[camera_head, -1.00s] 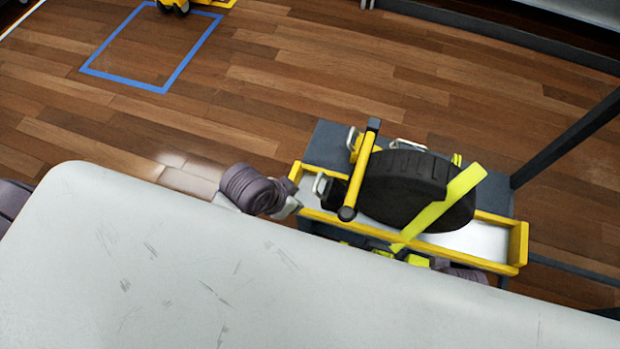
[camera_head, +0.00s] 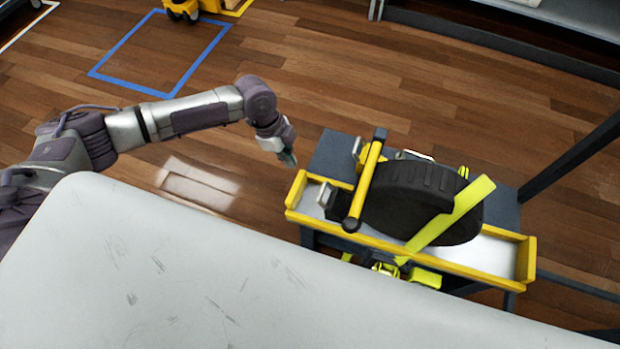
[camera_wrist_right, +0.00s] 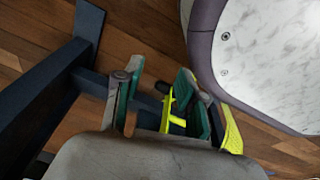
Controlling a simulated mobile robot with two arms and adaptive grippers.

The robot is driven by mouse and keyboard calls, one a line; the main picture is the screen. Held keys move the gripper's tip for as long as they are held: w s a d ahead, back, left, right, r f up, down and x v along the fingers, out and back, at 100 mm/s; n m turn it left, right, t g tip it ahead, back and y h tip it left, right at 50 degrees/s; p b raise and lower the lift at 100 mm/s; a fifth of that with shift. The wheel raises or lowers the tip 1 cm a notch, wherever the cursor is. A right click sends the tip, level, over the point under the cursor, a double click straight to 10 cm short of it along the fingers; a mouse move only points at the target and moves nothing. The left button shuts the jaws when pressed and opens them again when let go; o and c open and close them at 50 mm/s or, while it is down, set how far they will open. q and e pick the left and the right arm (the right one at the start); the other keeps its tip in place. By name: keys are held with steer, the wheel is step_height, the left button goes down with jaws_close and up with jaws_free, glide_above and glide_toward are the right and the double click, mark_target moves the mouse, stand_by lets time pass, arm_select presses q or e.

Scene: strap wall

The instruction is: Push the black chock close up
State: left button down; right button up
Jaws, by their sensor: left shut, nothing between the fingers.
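The black chock (camera_head: 341,200) is in the left part of the yellow-edged tray (camera_head: 292,190), beside the black wheel (camera_head: 410,197). It has a metal handle on its left side, and the yellow bar partly hides it. My left gripper (camera_head: 289,160) is shut and empty, in the air off the tray's left back corner, apart from the chock. My right gripper (camera_wrist_right: 165,105) shows in the right wrist view with its green-padded fingers apart. A yellow-green strap fitting (camera_wrist_right: 170,108) shows between or beyond them; I cannot tell if they touch it. The chock is not identifiable there.
A yellow bar (camera_head: 366,185) with black ends stands between chock and wheel. A yellow-green strap (camera_head: 452,213) crosses the wheel. A large pale surface (camera_head: 200,270) fills the foreground. A dark post (camera_head: 575,145) rises at right. Open floor lies behind the tray, with a blue-taped square (camera_head: 160,55).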

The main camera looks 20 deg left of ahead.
mark_target(341, 201)
arm_select(q)
steer(key=b+x, duration=0.2)
steer(key=x, duration=0.7)
steer(key=shift+s+d+f, duration=0.1)
steer(key=shift+f, duration=0.2)
steer(key=shift+d+f, duration=0.1)
steer(key=shift+d, duration=1.95)
arm_select(e)
steer(key=w+r, duration=0.4)
steer(key=shift+w+a+r, duration=0.15)
steer(key=shift+a+r, duration=0.1)
steer(key=shift+a, duration=0.1)
arm_select(q)
steer(key=shift+d, duration=0.4)
steer(key=d+p, duration=0.1)
steer(key=d, duration=0.6)
steer(key=shift+s+d, duration=0.1)
steer(key=shift+s, duration=0.05)
arm_select(e)
steer(key=shift+s+d+f, duration=0.1)
steer(key=shift+s+f, duration=0.65)
steer(key=shift+f, duration=0.25)
arm_select(q)
steer(key=v, duration=1.2)
